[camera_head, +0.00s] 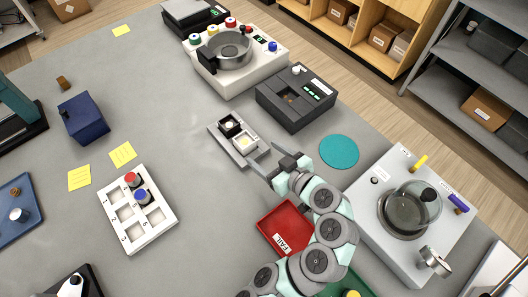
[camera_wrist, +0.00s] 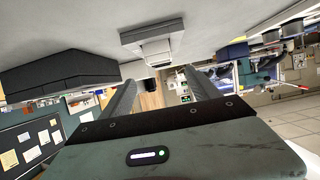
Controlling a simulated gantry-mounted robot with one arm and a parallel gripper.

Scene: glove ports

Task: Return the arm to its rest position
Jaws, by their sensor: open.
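My arm reaches up from the lower right of the head view, over the table (camera_head: 205,262). My gripper (camera_head: 266,161) is open, with its two dark fingers apart and nothing seen between them. It is just right of and below a small grey fixture (camera_head: 248,158) with a black and a white square socket. In the wrist view both fingers (camera_wrist: 159,77) show spread apart, and a pale stepped block (camera_wrist: 152,40), likely the fixture, lies beyond the gap. Whether the fingers touch the fixture cannot be told. My arm hides part of the red FAIL tray (camera_head: 272,228).
A dark box device (camera_head: 296,97) and a white machine with a metal bowl (camera_head: 243,76) stand behind the fixture. A teal disc (camera_head: 339,152) and a grey machine with a glass dome (camera_head: 375,228) are to the right. A white rack (camera_head: 118,211) stands left; table between is clear.

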